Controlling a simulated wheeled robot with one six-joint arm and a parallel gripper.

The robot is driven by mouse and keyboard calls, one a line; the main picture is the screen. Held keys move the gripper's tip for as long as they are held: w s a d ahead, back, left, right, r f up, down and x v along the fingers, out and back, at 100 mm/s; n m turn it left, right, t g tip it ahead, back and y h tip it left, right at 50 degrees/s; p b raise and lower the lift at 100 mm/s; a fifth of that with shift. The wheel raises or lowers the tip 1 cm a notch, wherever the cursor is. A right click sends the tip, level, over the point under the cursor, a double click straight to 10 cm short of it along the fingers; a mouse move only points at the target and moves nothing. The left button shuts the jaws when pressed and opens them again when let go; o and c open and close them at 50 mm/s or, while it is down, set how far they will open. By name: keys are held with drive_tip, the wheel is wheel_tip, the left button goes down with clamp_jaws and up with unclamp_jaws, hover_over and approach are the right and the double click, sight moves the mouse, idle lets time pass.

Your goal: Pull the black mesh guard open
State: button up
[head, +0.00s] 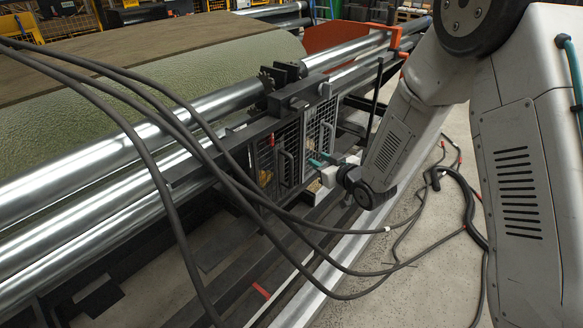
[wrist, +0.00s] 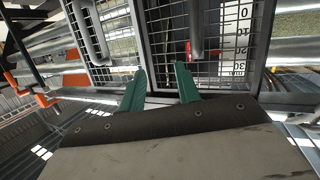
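The black mesh guard has two framed mesh panels side by side under the metal rollers. In the head view one panel (head: 267,165) is at left and the other (head: 319,124) at right, each with a bar handle. In the wrist view the panels are at left (wrist: 108,28) and right (wrist: 222,66), with a left handle (wrist: 93,36) and a right handle (wrist: 197,30). My gripper (wrist: 160,88) has its fingers apart, with no handle between them. The guard looks closed.
A numbered scale (wrist: 243,40) shows behind the right mesh in the wrist view. Dark cables (head: 165,185) loop across the head view in front of the machine. A pale rail (head: 335,262) runs along the floor. Shiny rollers (head: 110,160) lie above the guard.

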sight(292, 168)
drive_tip(key=s+a+f+y, duration=0.2)
drive_tip(key=a+f+y, duration=0.1)
drive_tip(key=a+f, duration=0.15)
drive_tip(key=shift+n+t, duration=0.3)
drive_tip(key=shift+n, duration=0.1)
drive_tip(key=x, duration=0.7)
drive_tip(key=shift+f, duration=0.2)
clamp_jaws()
